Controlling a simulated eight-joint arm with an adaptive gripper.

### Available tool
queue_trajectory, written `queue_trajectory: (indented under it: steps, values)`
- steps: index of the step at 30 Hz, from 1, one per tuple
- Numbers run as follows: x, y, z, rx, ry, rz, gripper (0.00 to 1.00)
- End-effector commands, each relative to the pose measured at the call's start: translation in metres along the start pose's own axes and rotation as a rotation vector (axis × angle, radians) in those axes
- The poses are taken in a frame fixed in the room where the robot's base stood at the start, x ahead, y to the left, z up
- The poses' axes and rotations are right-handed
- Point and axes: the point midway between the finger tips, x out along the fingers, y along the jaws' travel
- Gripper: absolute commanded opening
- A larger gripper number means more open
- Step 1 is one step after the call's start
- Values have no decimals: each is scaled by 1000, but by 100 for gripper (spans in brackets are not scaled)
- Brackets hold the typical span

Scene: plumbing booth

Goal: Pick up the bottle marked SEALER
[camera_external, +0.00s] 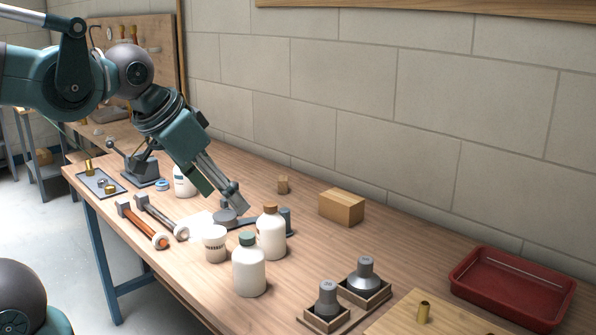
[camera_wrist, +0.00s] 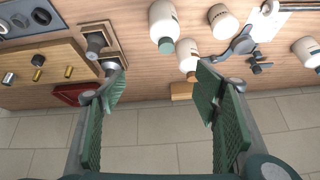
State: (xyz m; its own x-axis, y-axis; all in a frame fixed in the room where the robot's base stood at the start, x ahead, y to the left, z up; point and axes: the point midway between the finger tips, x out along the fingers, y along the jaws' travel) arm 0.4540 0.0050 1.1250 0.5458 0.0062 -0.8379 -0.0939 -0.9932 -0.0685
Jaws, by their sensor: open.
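Several white bottles stand on the wooden bench, and I cannot read SEALER on any of them. One has a green cap (camera_external: 249,272) and stands nearest; it also shows in the wrist view (camera_wrist: 162,18). A brown-capped bottle (camera_external: 271,238) stands just behind it and also shows in the wrist view (camera_wrist: 187,53). Another white bottle (camera_external: 184,184) is partly hidden behind my arm; a bottle with dark lettering is at the right edge of the wrist view (camera_wrist: 306,48). My gripper (camera_external: 238,200) is open and empty, above the bench behind the bottles; its fingers frame the wrist view (camera_wrist: 160,88).
A white tub (camera_external: 214,244) stands close left of the capped bottles. A cardboard box (camera_external: 341,207), grey weights in wooden trays (camera_external: 327,298) and a red tray (camera_external: 513,284) are to the right. The block wall (camera_external: 350,100) bounds the bench behind.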

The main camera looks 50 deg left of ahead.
Motion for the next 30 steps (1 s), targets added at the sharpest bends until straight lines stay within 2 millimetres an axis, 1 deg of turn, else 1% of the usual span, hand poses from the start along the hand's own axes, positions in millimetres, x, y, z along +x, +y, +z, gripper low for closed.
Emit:
queue_trajectory:
  steps: [1,14,23,30]
  values:
    - [0,-2,-6,24,-9,0,61]
    - [19,-18,-39,291,-110,17,61]
    - [37,-30,-59,478,-177,49,61]
    - [55,-40,-73,624,-226,84,61]
